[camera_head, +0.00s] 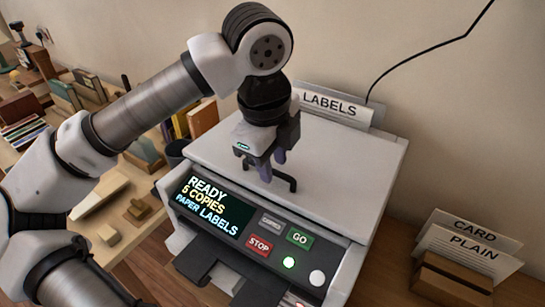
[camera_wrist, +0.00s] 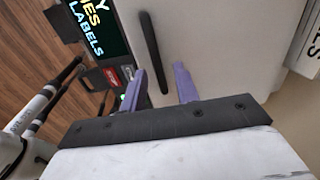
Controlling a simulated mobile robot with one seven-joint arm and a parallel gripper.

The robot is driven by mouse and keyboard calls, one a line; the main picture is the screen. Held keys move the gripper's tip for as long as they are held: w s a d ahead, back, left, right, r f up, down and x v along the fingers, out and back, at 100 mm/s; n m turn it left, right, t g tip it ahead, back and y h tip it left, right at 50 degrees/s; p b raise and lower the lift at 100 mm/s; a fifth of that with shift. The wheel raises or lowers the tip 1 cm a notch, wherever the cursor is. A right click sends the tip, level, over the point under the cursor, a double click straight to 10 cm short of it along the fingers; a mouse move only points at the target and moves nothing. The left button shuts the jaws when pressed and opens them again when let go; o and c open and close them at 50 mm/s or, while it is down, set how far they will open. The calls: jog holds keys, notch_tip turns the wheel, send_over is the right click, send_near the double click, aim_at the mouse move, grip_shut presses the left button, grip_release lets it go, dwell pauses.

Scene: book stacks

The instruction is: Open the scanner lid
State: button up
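The scanner (camera_head: 300,225) is a grey-white machine with a flat lid (camera_head: 345,170), which looks shut. A dark bar handle (camera_head: 286,180) stands on the lid near its front edge. In the wrist view the handle (camera_wrist: 150,45) runs lengthwise, just beyond the fingertips and roughly in line with the gap between them. My gripper (camera_head: 265,168) points down over the handle with its purple fingers apart. In the wrist view my gripper (camera_wrist: 160,70) is open, with nothing clearly held. Part of the handle is hidden behind the fingers in the head view, and contact cannot be told.
The front panel has a display (camera_head: 212,205) reading "READY 5 COPIES PAPER LABELS", a red STOP button (camera_head: 260,245) and a green GO button (camera_head: 299,238). A LABELS card (camera_head: 330,105) stands behind the lid. CARD and PLAIN stacks (camera_head: 465,250) stand at right. Books and wooden blocks fill the left.

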grip_shut()
